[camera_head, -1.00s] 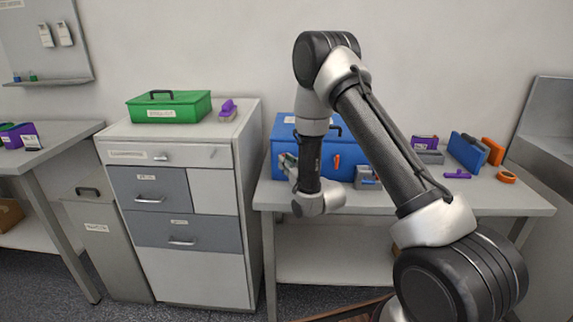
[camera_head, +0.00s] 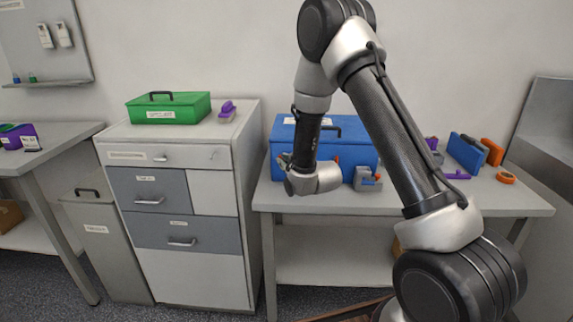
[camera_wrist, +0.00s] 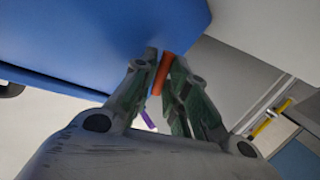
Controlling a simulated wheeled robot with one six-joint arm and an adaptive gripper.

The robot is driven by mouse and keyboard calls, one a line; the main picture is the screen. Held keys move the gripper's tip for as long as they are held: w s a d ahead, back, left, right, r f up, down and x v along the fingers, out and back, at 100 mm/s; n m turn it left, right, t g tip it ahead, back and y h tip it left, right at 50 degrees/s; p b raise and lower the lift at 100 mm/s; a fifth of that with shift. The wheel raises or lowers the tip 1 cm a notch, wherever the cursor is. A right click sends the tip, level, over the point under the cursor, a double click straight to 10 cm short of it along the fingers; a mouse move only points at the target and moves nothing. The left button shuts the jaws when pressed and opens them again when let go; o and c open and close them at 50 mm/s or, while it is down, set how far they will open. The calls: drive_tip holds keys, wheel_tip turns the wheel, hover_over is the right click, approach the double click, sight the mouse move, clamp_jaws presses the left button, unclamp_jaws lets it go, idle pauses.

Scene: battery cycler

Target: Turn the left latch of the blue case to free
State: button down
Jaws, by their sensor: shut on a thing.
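The blue case (camera_head: 348,150) stands on the bench at the back. It fills the upper left of the wrist view (camera_wrist: 110,40). My gripper (camera_head: 285,160) is at the left part of its front face. In the wrist view my gripper (camera_wrist: 160,68) has its fingertips closed on an orange latch (camera_wrist: 162,74) at the case. In the head view my arm hides this left latch. Another orange latch (camera_head: 337,159) shows farther right on the case front. The exact angle of the held latch cannot be told.
Blue and orange blocks (camera_head: 467,152) and an orange ring (camera_head: 505,178) lie farther right. A drawer cabinet (camera_head: 245,190) with a green case (camera_head: 168,107) stands close on the left.

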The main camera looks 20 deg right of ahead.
drive_tip(key=n+g+h, duration=0.1)
drive_tip(key=n+h, duration=0.1)
drive_tip(key=a+n+g+h, duration=0.1)
drive_tip(key=n+h, duration=0.1)
drive_tip(key=n+g+h, duration=0.2)
drive_tip(key=n, duration=0.1)
drive_tip(key=shift+a+r+h, duration=0.15)
drive_tip(key=shift+a+h, duration=0.1)
drive_tip(key=shift+h, duration=0.05)
idle(0.4)
idle(0.5)
drive_tip(key=c, duration=1.5)
unclamp_jaws()
drive_tip(key=shift+d, duration=0.1)
drive_tip(key=shift+w, duration=0.1)
drive_tip(key=v, duration=1.2)
